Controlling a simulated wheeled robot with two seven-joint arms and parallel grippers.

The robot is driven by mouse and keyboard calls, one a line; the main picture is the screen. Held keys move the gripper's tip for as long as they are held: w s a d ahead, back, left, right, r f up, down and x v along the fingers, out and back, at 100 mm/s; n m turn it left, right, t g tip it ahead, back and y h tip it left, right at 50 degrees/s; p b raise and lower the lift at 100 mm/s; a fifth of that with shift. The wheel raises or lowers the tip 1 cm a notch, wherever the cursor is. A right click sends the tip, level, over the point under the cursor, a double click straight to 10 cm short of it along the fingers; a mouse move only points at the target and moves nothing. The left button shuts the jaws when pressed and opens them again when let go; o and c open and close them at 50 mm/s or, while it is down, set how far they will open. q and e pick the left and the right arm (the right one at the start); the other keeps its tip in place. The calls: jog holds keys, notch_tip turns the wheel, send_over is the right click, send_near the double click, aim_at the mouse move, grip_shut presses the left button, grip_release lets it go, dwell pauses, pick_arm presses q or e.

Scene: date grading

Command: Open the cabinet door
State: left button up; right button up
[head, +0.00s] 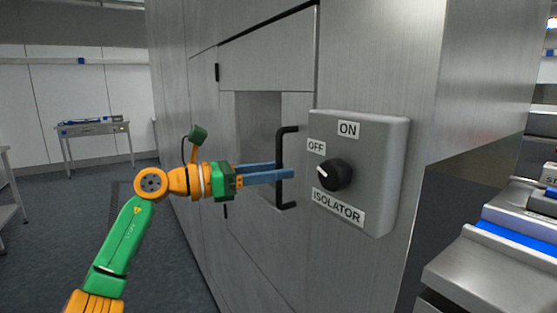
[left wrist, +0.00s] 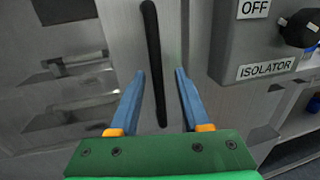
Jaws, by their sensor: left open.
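The cabinet door (head: 232,190) is a grey metal panel with a window, and it looks shut. Its black vertical bar handle (head: 279,165) stands on the door's right side. My left gripper (head: 292,174) is at the handle, with its blue fingers pointing at it. In the left wrist view the handle (left wrist: 153,60) runs between the two open fingers (left wrist: 160,75), with a gap on each side. Whether a finger touches it I cannot tell. My right gripper is not in view.
A grey isolator box (head: 385,170) with a black knob (head: 334,174) sticks out just right of the handle, close to the fingers. A metal counter (head: 470,270) with trays is at the right. A small table (head: 95,129) stands far left, with open floor before it.

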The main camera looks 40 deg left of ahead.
pick_arm(q)
jog(key=shift+w+d+f, duration=0.15)
jog(key=shift+w, duration=0.25)
jog(key=shift+w+d+f, duration=0.1)
jog(key=shift+w, duration=0.25)
jog(key=shift+s+r, duration=0.1)
jog(key=shift+s, duration=0.15)
grip_shut()
dwell(0.5)
